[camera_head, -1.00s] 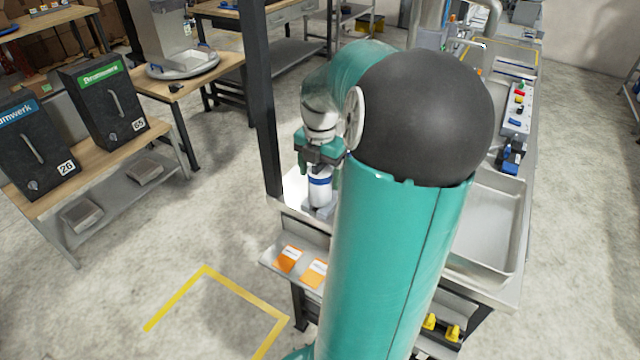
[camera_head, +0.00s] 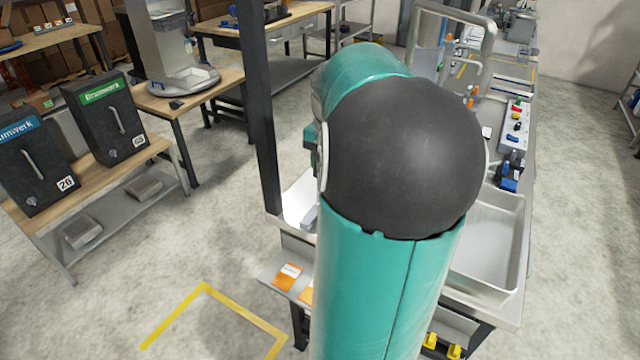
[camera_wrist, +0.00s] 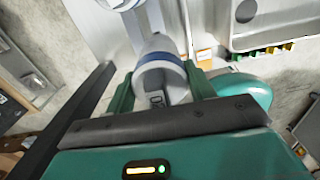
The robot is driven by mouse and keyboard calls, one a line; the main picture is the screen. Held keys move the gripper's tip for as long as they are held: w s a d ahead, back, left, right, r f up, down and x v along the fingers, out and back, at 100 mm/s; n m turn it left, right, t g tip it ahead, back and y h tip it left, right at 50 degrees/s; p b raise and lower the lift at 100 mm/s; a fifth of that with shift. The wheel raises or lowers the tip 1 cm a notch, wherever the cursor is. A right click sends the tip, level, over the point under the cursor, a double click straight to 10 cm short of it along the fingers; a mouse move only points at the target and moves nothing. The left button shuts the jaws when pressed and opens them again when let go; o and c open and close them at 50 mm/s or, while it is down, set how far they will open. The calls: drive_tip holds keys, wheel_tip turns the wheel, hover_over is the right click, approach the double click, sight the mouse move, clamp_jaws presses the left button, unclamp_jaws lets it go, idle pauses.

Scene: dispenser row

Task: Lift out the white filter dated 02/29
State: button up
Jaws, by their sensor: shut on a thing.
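The white filter (camera_wrist: 163,80) is a pale cylinder with a blue band, in the middle of the wrist view. A small dark-edged label with partly readable digits shows on its near end; I cannot read a full date. My gripper (camera_wrist: 160,70) has a green finger on each side of the filter and is shut on it. In the head view my own arm hides the filter and nearly all of the gripper. I cannot tell whether the filter's far end is clear of what lies beneath it.
A dark post (camera_head: 258,110) stands left of my arm. A metal basin (camera_head: 488,245) and a button panel (camera_head: 515,128) are on the right. Orange-and-white cards (camera_head: 287,276) lie on a low shelf. Black cabinets (camera_head: 105,118) stand on a bench at left. The floor between is open.

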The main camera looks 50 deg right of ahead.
drive_tip(key=s+d+r, duration=0.4)
drive_tip(key=s+r, duration=0.3)
drive_tip(key=s, duration=0.3)
drive_tip(key=shift+s+d, duration=0.3)
drive_tip(key=shift+d, duration=0.05)
drive_tip(key=shift+r, duration=0.1)
